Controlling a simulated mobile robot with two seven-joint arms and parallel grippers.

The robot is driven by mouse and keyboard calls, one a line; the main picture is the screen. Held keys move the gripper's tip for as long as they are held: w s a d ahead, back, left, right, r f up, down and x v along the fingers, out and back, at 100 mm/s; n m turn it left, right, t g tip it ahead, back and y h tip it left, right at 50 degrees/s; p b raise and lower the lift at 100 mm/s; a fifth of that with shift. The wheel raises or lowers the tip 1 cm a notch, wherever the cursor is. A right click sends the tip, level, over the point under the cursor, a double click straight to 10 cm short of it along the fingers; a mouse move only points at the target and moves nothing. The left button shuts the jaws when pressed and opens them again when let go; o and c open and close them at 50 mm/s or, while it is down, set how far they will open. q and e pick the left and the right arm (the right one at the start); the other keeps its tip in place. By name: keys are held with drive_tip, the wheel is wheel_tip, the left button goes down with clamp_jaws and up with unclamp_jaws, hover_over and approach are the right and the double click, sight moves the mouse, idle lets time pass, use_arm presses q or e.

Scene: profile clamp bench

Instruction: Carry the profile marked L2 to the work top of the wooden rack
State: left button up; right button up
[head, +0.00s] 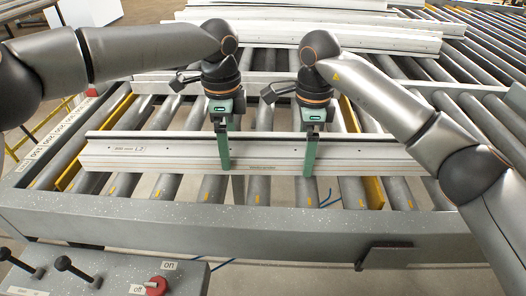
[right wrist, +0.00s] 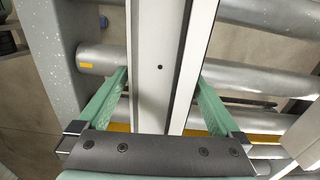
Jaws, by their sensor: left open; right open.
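The profile marked L2 (head: 170,155) is a long whitish bar with a dark strip along its top. It lies across the rollers near the bench's front, its label near its left end. My left gripper (head: 226,163) and right gripper (head: 309,168) come down over its middle, side by side, each with a green finger in front of its near face. In the right wrist view the open fingers (right wrist: 163,82) stand on either side of the profile (right wrist: 150,50), with gaps showing. The left gripper is open; its far finger is hidden. I cannot make out the wooden rack.
Several more pale profiles (head: 350,38) lie on the rollers farther back. Yellow guide bars (head: 374,193) run between the rollers. A grey bench rail (head: 230,222) crosses the front. A control box with levers and a red knob (head: 155,286) stands at lower left.

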use_arm(q)
clamp_jaws()
use_arm(e)
clamp_jaws()
idle(0.4)
use_arm(q)
drive_tip(key=shift+r, duration=0.1)
use_arm(e)
drive_tip(key=shift+r, duration=0.1)
